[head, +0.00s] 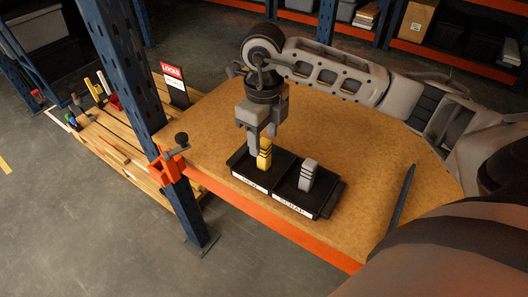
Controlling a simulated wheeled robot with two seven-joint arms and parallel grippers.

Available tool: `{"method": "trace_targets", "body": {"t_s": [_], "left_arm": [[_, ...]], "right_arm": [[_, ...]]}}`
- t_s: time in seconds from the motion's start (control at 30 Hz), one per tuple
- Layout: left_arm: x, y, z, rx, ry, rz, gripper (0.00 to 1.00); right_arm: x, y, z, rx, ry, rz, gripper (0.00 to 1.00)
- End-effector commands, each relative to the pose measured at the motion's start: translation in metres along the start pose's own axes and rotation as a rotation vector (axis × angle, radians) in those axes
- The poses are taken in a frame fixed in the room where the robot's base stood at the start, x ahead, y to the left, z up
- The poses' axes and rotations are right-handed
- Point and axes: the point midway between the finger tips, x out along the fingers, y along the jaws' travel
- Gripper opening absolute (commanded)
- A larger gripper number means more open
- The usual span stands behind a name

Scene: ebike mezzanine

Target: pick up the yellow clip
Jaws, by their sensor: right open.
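The yellow clip (265,155) stands upright in the left section of a black two-part tray (330,199) on the wooden table. My right gripper (262,147) points down right at the clip, its fingers open around or beside the clip's upper part. I cannot tell whether they touch it. A grey clip (308,174) with dark bands stands in the tray's right section, which has a white label reading "SCRAP". The left section's label is too small to read surely. My left gripper is not in view.
A blue post (131,70) rises at the table's left edge, with an orange clamp (170,167) beside it. A dark bar (401,200) lies on the right of the wooden table (210,118). A red "LOCKS" sign (173,73) stands behind the post. The table's back left is clear.

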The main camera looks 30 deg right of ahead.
Motion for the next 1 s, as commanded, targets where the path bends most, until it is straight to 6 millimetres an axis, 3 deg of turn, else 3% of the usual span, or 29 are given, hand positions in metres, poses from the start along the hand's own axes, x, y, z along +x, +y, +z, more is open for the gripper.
{"method": "trace_targets", "body": {"t_s": [0.2,0.47,0.63,0.67,1.0], "left_arm": [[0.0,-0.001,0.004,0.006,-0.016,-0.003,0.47],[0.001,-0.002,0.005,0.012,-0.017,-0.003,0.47],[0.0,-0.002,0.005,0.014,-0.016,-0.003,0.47],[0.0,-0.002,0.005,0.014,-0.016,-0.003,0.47],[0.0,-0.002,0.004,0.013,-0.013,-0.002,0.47]], "right_arm": [[0.027,-0.001,-0.001,0.0,0.002,0.001,0.49],[0.03,-0.001,0.0,-0.001,0.0,-0.001,0.49],[0.029,-0.001,0.0,-0.001,0.0,-0.001,0.05],[0.029,-0.001,0.0,-0.001,0.0,-0.001,0.01],[0.027,-0.001,0.0,-0.001,-0.001,-0.001,0.0]]}}
